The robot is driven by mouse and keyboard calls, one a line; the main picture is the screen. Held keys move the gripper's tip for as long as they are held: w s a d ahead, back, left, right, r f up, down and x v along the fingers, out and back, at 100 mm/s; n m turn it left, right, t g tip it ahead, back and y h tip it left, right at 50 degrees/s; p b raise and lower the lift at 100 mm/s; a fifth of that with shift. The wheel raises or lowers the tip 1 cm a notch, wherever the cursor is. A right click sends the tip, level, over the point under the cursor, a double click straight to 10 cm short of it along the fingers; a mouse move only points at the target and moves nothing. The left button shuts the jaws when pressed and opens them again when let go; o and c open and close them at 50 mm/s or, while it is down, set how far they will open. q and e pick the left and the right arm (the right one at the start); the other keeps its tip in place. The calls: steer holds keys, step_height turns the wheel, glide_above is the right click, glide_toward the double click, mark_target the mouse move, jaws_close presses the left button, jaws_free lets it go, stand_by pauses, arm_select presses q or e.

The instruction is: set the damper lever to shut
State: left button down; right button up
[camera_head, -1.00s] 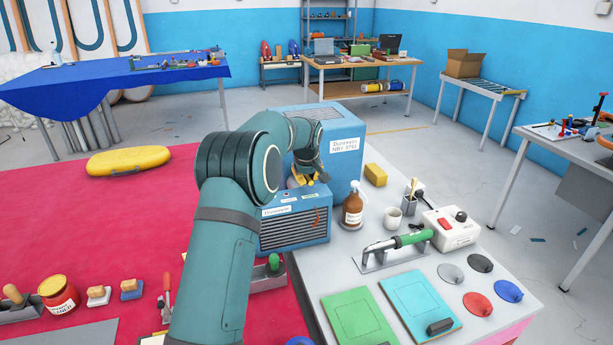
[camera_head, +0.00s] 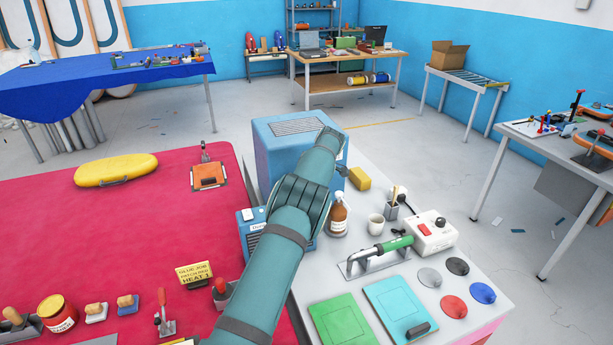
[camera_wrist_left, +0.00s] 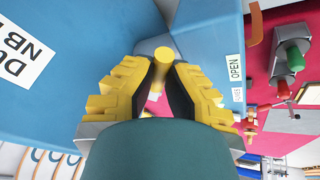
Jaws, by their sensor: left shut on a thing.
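An OPEN label (camera_wrist_left: 235,68) is on the blue surface to the right of the fingers. A smaller label (camera_wrist_left: 237,95) beside it is too small and cut off to read. In the head view my left arm hides the lever and most of the gripper. My right gripper is out of view.
A yellow warning sign (camera_head: 194,273) and several tools lie on the red mat (camera_head: 120,215). The mat's middle is clear.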

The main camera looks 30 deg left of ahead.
arm_select(q)
steer(key=shift+w+a+f+n+g+p, duration=0.1)
steer(key=shift+w+f+n+g+p, duration=0.15)
steer(key=shift+n+p, duration=0.2)
steer(key=shift+w+a+n+g+p, duration=0.15)
steer(key=shift+w+n+p, duration=0.15)
steer(key=shift+n+p, duration=0.15)
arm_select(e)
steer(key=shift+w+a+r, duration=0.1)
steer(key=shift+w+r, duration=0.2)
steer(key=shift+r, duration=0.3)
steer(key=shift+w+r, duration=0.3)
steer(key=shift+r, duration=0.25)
arm_select(q)
steer(key=c, duration=1.2)
jaws_free()
steer(key=shift+o, duration=1.4)
steer(key=shift+w, duration=0.1)
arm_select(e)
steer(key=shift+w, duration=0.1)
arm_select(q)
steer(key=shift+r, duration=0.1)
steer(key=v, duration=1.2)
steer(key=shift+o, duration=0.2)
